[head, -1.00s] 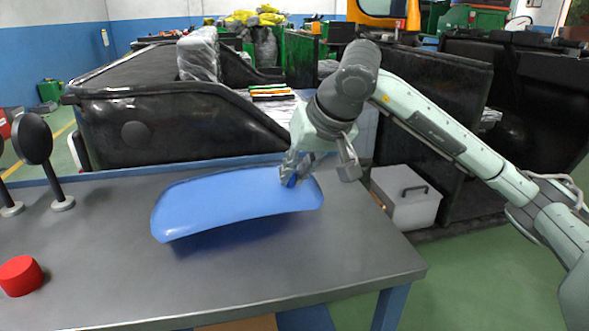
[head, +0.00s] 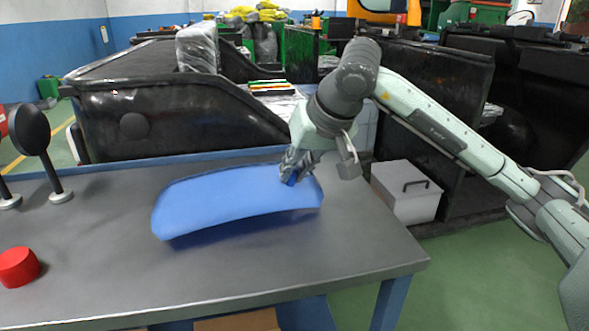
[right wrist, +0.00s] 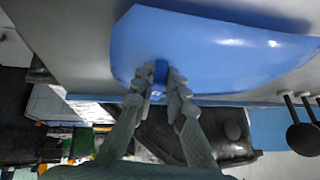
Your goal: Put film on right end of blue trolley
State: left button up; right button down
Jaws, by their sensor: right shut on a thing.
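A curved, glossy blue panel (head: 237,203) lies on the grey table, its far right end under my right gripper (head: 294,176). The panel also shows in the right wrist view (right wrist: 215,55). My right gripper (right wrist: 163,84) is shut on a small darker blue piece (right wrist: 161,71) at the panel's edge. I cannot tell whether this piece is the film or part of the panel. No separate film or wheeled blue trolley can be made out. My left gripper is not in view.
A red cylinder (head: 18,267) and black discs on stands (head: 32,130) are at the table's left. The grey tabletop (head: 330,255) is clear in front of the panel. Black bins (head: 175,115) stand behind the table, and a grey box (head: 406,193) is on the floor at right.

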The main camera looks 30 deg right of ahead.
jog(key=shift+f+b, duration=0.95)
jog(key=shift+f, duration=0.05)
jog(key=c, duration=1.5)
grip_release()
jog(key=shift+o, duration=0.2)
jog(key=v, duration=1.2)
